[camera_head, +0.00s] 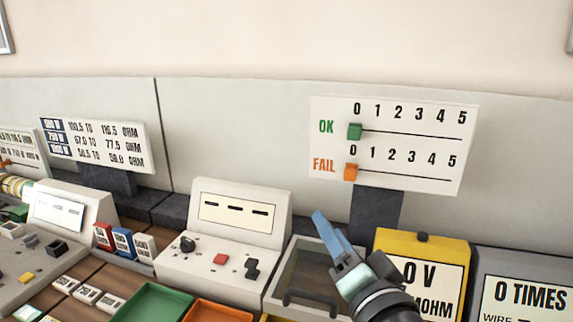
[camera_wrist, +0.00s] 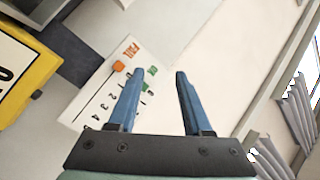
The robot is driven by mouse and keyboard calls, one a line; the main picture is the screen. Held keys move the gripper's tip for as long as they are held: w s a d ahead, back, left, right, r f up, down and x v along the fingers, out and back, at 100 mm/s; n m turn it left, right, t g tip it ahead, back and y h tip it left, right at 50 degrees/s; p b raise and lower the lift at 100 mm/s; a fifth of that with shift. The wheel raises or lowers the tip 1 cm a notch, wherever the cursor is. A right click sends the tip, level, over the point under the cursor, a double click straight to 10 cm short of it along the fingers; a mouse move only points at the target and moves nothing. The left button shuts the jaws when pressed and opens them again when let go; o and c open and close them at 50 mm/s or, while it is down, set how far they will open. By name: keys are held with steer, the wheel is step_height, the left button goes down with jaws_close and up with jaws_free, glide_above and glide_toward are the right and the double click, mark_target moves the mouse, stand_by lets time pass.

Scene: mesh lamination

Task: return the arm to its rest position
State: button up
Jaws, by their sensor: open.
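My gripper (camera_head: 326,232) rises from the lower right in the head view, in front of a grey box with a see-through front. Its blue fingers point up and to the left. In the wrist view my gripper (camera_wrist: 160,75) shows two blue fingers spread apart with nothing between them. The OK/FAIL tally board (camera_head: 430,150) stands behind and above it, with a green slider (camera_head: 354,131) and an orange slider (camera_head: 350,171), both at 0. The board also shows tilted in the wrist view (camera_wrist: 105,108), behind the left finger.
A yellow meter (camera_head: 440,250) and a grey counter box (camera_head: 525,265) stand close by at right. The grey see-through box (camera_head: 300,268) is beside the gripper. A control console (camera_head: 225,270), a green tray (camera_head: 152,302) and an orange tray (camera_head: 215,313) lie left. Above is open wall.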

steer(key=s+a+r+n+t+h+p, duration=0.1)
steer(key=s+a+r+n+t, duration=0.15)
steer(key=r, duration=0.75)
steer(key=s+a+r+n+t+h+p, duration=0.1)
steer(key=s+a+r+n+t, duration=0.15)
steer(key=r, duration=0.75)
steer(key=s+a+r+n+t+h+p, duration=0.1)
steer(key=s+r+t, duration=0.3)
steer(key=s+r, duration=0.6)
step_height(320, 180, up, 3)
steer(key=shift+a+r+n+t+h+p, duration=0.15)
steer(key=shift+a+n+t+h+p, duration=0.2)
steer(key=shift+a+n+h, duration=0.35)
